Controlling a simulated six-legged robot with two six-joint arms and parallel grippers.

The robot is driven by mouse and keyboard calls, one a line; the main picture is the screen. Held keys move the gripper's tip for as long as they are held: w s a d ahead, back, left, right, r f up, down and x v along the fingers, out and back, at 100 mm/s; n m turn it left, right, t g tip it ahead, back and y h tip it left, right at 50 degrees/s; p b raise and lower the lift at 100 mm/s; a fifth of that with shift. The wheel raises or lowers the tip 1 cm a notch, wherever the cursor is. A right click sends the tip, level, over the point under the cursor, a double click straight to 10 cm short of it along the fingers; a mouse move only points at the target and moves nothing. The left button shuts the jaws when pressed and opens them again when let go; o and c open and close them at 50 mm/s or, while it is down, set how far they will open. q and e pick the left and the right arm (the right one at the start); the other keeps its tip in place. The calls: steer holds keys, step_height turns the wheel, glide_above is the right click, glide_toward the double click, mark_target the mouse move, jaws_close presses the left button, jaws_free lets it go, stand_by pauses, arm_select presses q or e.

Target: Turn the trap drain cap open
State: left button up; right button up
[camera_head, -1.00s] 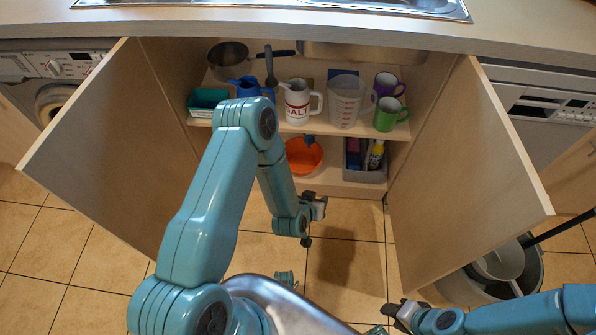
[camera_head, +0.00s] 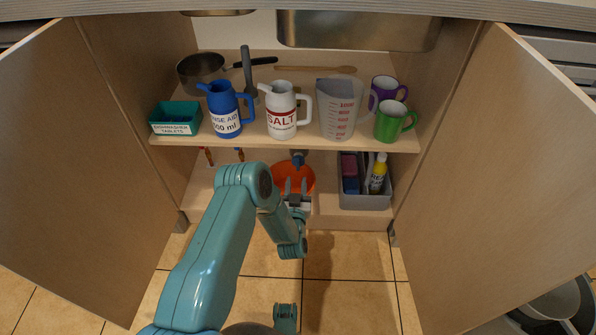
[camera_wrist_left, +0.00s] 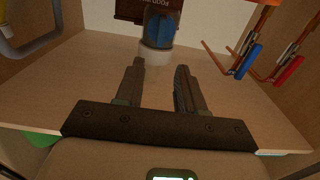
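The drain trap (camera_head: 298,158) shows as a small blue part under the shelf, above an orange bowl. In the left wrist view the trap (camera_wrist_left: 159,30) is a blue, see-through body with a pale ring at its lower end in the picture. I cannot tell for sure which part is its cap. My left gripper (camera_head: 296,186) is in the cabinet's lower space, in front of the bowl. Its two fingers (camera_wrist_left: 159,72) are apart and empty, pointing at the trap, and do not appear to touch it.
The orange bowl (camera_head: 307,178) stands on the cabinet floor. Copper pipes with a blue valve handle (camera_wrist_left: 251,62) and a red one (camera_wrist_left: 290,70) are beside the trap. The shelf (camera_head: 270,143) above and open doors bound the space.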

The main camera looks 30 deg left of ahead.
arm_select(q)
steer(key=b+x, duration=0.2)
steer(key=x, duration=0.5)
steer(key=shift+w, duration=0.35)
arm_select(e)
steer(key=shift+t, duration=0.5)
steer(key=f, duration=0.1)
steer(key=w+f, duration=0.2)
steer(key=shift+w+d+f, duration=0.1)
steer(key=shift+d+f, duration=0.05)
steer(key=shift+d, duration=0.15)
arm_select(q)
steer(key=shift+a, duration=0.1)
jaws_close()
